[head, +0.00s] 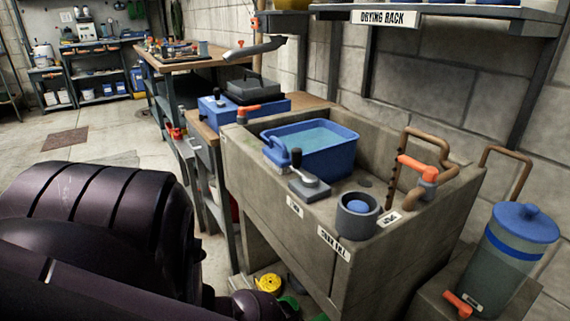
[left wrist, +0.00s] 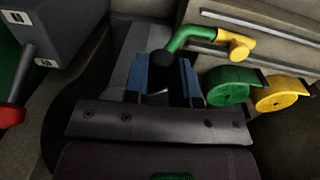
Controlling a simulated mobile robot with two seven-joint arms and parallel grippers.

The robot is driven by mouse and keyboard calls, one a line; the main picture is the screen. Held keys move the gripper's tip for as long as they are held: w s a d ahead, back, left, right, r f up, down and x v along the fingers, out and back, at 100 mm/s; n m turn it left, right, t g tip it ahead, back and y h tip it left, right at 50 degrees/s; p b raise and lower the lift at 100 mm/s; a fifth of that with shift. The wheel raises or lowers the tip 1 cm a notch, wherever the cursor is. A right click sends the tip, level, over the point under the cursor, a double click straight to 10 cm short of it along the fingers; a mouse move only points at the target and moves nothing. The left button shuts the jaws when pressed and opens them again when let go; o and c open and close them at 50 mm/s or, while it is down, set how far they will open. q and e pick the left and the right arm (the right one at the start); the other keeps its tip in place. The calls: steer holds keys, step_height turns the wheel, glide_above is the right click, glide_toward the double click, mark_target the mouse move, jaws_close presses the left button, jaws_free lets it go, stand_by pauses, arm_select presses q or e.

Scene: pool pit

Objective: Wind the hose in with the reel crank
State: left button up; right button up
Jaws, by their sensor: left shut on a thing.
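In the left wrist view my left gripper (left wrist: 165,82) has blue fingers shut around a black round knob (left wrist: 162,60). A bent green bar (left wrist: 192,36) runs from beside the knob to a yellow elbow piece (left wrist: 238,46); whether bar and knob are one crank is hard to tell. A green reel-like drum (left wrist: 228,86) and a yellow one (left wrist: 281,94) sit to the right of the fingers. In the head view a yellow drum (head: 268,283) shows low under the sink. My left arm fills the lower left there and its gripper is hidden. No hose is clearly visible. My right gripper is out of view.
The concrete sink (head: 290,245) holds a blue basin (head: 310,142). A clear blue-lidded canister (head: 513,255) stands at right. In the left wrist view a grey box (left wrist: 62,35) and a red-tipped lever (left wrist: 12,115) are at left. Open floor (head: 85,140) lies at left.

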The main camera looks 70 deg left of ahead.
arm_select(q)
steer(key=shift+w+r, duration=0.1)
steer(key=shift+r, duration=0.05)
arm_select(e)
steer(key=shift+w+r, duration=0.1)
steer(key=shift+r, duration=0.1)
arm_select(q)
steer(key=shift+r+y+p, duration=0.15)
steer(key=shift+y+p, duration=0.25)
steer(key=shift+p, duration=0.1)
steer(key=shift+w+r+p, duration=0.1)
steer(key=shift+p, duration=0.2)
steer(key=shift+d+r+g+y+p, duration=0.1)
steer(key=shift+r+g+y+p, duration=0.2)
steer(key=shift+y+p, duration=0.4)
steer(key=shift+s+r+g+y+p, duration=0.15)
steer(key=shift+g+y+p, duration=0.1)
steer(key=shift+y, duration=0.6)
steer(key=shift+s+r+g+y+p, duration=0.15)
steer(key=shift+y+p, duration=0.1)
steer(key=shift+y, duration=0.6)
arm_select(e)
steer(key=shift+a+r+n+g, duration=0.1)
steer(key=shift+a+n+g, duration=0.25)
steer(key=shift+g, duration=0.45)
arm_select(q)
steer(key=o, duration=0.9)
